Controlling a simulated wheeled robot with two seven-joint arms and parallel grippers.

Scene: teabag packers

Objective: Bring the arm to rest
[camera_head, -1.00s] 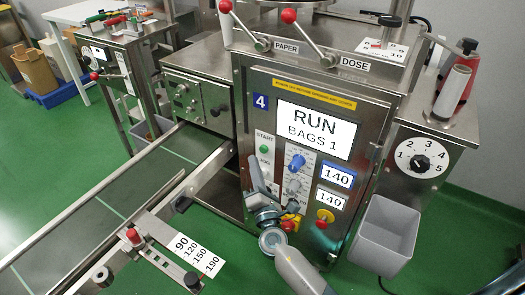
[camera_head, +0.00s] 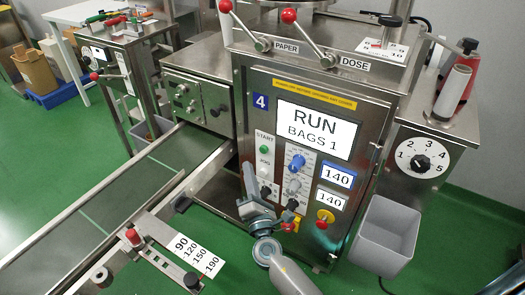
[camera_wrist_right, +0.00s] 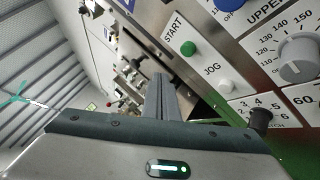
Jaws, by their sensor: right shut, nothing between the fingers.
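My right gripper (camera_head: 249,180) is in front of the lower left of the machine's control panel (camera_head: 314,98). Its fingers point up and are together with nothing between them. In the right wrist view the closed fingers (camera_wrist_right: 161,98) point past the green START button (camera_wrist_right: 188,48) and the white JOG button (camera_wrist_right: 225,86), apparently clear of both. My right arm comes in from the bottom of the head view. The display (camera_head: 316,128) reads RUN, BAGS 1. My left gripper is not in view.
A conveyor belt (camera_head: 125,190) runs at the left, with a numbered scale (camera_head: 186,250) on its near rail. A grey bin (camera_head: 386,235) hangs at the machine's right, below a dial (camera_head: 423,162). Red-knobbed PAPER and DOSE levers (camera_head: 289,16) stand on top. Green floor is clear at lower right.

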